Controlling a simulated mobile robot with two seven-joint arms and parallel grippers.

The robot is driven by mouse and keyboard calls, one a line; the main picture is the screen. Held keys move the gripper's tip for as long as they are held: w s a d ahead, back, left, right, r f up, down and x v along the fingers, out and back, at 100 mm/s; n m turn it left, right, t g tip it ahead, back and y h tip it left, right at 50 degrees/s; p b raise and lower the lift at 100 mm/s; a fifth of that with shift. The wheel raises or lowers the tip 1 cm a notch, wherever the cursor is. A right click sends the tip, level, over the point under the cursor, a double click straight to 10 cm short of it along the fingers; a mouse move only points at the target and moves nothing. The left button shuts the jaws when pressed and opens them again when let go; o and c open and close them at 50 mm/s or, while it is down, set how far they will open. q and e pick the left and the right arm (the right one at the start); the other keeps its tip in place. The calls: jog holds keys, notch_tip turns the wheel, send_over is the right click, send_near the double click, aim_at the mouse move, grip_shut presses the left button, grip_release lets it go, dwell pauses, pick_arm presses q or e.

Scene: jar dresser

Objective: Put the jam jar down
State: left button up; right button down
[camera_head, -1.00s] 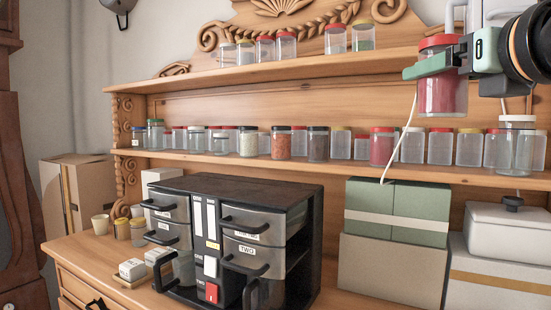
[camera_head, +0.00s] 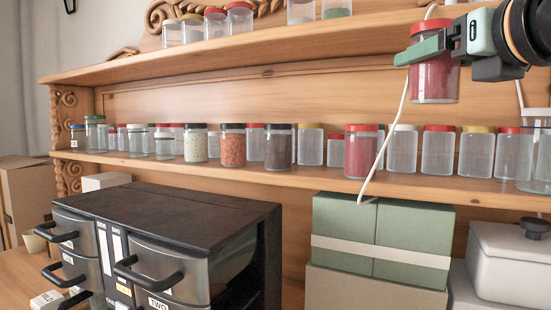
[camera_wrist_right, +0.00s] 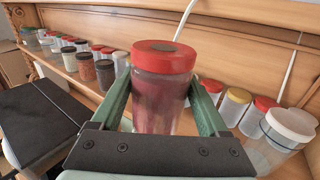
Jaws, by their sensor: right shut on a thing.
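The jam jar (camera_head: 434,78) has a red lid and dark red contents. It hangs upright in the air in front of the dresser, at the upper right of the head view. My right gripper (camera_head: 424,50) is shut on it. In the right wrist view the jar (camera_wrist_right: 162,95) stands between the two green fingers of the gripper (camera_wrist_right: 163,95), its lid above them. A similar red-lidded jar with red contents (camera_head: 361,152) stands on the lower shelf (camera_head: 300,177), below and left of the held jar. My left gripper is not in view.
Several jars line the lower shelf, including a black-lidded jar of orange bits (camera_head: 232,146). More stand on the upper shelf (camera_head: 260,50). A black drawer unit (camera_head: 150,215), green boxes (camera_head: 385,235) and a white lidded box (camera_head: 510,260) are below. A white cable (camera_head: 399,120) hangs beside the held jar.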

jog(key=shift+s+r, duration=0.1)
jog(key=shift+s, duration=0.05)
jog(key=shift+w+d, duration=0.2)
jog(key=shift+w, duration=0.05)
jog(key=w+d+f, duration=0.2)
jog(key=w+f, duration=0.1)
jog(key=f, duration=0.1)
jog(key=w+d+f, duration=0.3)
jog(key=w+f, duration=0.1)
jog(key=w+d+f+p, duration=0.1)
jog(key=w+d+f, duration=0.2)
jog(key=f, duration=0.1)
jog(key=shift+w+f, duration=0.3)
jog(key=shift+w, duration=0.1)
jog(key=shift+a+f, duration=0.1)
jog(key=shift+f, duration=0.05)
